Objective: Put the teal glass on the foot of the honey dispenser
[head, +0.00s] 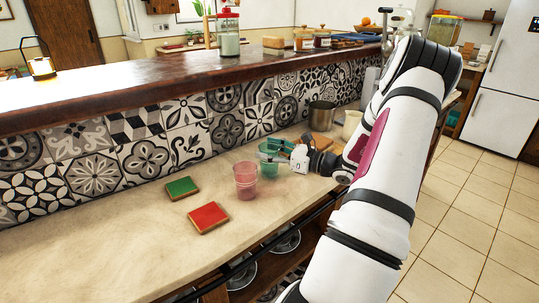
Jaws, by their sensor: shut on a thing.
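The teal glass (268,170) is upright at the worktop, just behind and right of a pink glass (246,181). My gripper (269,156) reaches in from the right and is shut on the teal glass near its top; its fingers hide part of the rim. I cannot tell whether the glass's base touches the worktop. I cannot identify the honey dispenser or its foot for sure. A clear jar with a red top (229,37) stands on the raised ledge, and a yellow container (445,30) stands far back right.
A green tile (182,188) and a red tile (209,217) lie on the worktop (120,245), left of the glasses. A metal pot (321,116) and a cream cup (351,124) stand behind my gripper. A patterned tiled wall borders the back. The left front worktop is clear.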

